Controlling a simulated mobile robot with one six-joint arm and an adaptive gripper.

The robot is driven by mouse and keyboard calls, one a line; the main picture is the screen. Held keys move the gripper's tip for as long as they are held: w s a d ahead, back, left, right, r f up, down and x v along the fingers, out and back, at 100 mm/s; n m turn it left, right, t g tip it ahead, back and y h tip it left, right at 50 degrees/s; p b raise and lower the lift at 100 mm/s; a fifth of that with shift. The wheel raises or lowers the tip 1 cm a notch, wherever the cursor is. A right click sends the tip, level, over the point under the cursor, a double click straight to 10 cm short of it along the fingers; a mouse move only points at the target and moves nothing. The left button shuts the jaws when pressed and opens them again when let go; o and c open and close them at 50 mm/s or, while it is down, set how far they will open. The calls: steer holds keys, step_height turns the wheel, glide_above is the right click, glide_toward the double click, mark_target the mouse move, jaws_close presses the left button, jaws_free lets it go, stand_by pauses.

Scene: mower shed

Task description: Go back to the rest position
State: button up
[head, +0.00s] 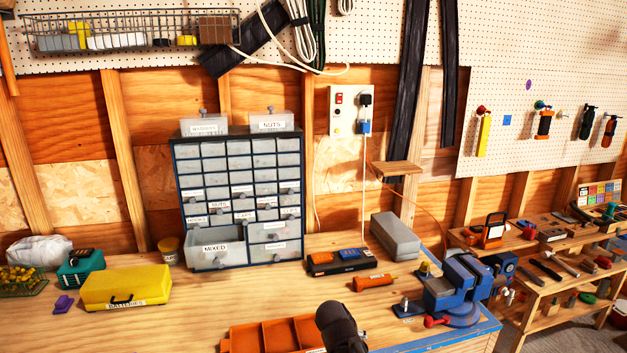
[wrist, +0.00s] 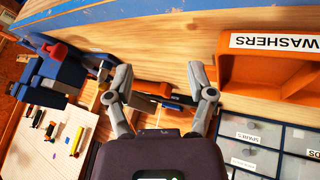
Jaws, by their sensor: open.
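My gripper (wrist: 162,82) is in the wrist view with its two grey fingers spread apart and nothing between them. It is above the wooden workbench (head: 215,312), close to an orange tray (wrist: 235,72) labelled WASHERS. The orange tray (head: 262,338) also shows at the bottom of the head view, cut off by the edge. A dark part of my arm stands just right of it there. The fingertips cannot be made out in the head view.
A blue vise (head: 460,288) stands at the bench's right end. The drawer cabinet (head: 178,190) stands behind; a yellow box (head: 126,287) sits left. Bare bench lies between yellow box and tray.

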steer(key=s+d+f+g+y, duration=0.3)
steer(key=s+d+g, duration=0.1)
steer(key=s+d, duration=0.2)
steer(key=s+f+g+y+b, duration=0.1)
steer(key=s+f+b, duration=0.3)
steer(key=f+b, duration=0.4)
steer(key=shift+d+f+n, duration=0.2)
steer(key=shift+d+n, duration=0.15)
steer(key=shift+n, duration=0.05)
stand_by(2.2)
steer(key=shift+c, duration=0.9)
